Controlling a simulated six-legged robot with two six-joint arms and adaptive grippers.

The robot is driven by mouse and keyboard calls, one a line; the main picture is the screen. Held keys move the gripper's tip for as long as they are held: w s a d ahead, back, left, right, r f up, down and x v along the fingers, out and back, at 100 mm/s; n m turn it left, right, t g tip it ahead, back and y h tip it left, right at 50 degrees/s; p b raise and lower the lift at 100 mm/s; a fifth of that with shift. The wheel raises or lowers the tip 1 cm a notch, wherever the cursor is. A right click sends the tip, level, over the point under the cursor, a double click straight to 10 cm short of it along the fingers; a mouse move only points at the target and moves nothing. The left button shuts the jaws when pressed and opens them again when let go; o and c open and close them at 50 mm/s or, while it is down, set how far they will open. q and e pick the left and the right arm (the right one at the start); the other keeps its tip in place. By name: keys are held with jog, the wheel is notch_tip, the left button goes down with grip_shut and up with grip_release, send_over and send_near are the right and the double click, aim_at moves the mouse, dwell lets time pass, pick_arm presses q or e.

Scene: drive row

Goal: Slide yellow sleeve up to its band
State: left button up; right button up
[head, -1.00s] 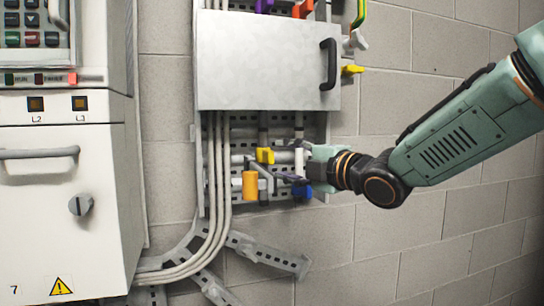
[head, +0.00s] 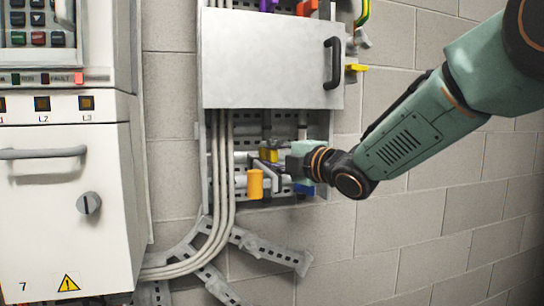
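The yellow sleeve (head: 255,184) is a short upright orange-yellow cylinder low in the wall frame, below the grey cover. I cannot make out its band. My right gripper (head: 273,168) reaches in from the right. Its grey fingers are just right of the sleeve's upper part. I cannot tell whether they touch the sleeve, or how far apart they are. A smaller yellow part (head: 268,155) sits above the fingers, and a blue part (head: 304,188) shows below my gripper's palm. My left gripper is not in view.
A grey cover with a black handle (head: 270,60) hangs just above my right gripper. Pale cables (head: 222,160) run down left of the sleeve. A white cabinet (head: 65,200) stands at left. The block wall at lower right is clear.

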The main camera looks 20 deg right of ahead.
jog(key=shift+d, duration=0.15)
jog(key=shift+c, duration=1.3)
grip_shut()
notch_tip(320, 180, up, 4)
jog(key=shift+f+p, duration=0.15)
jog(key=shift+p, duration=0.95)
jog(key=shift+r, duration=0.25)
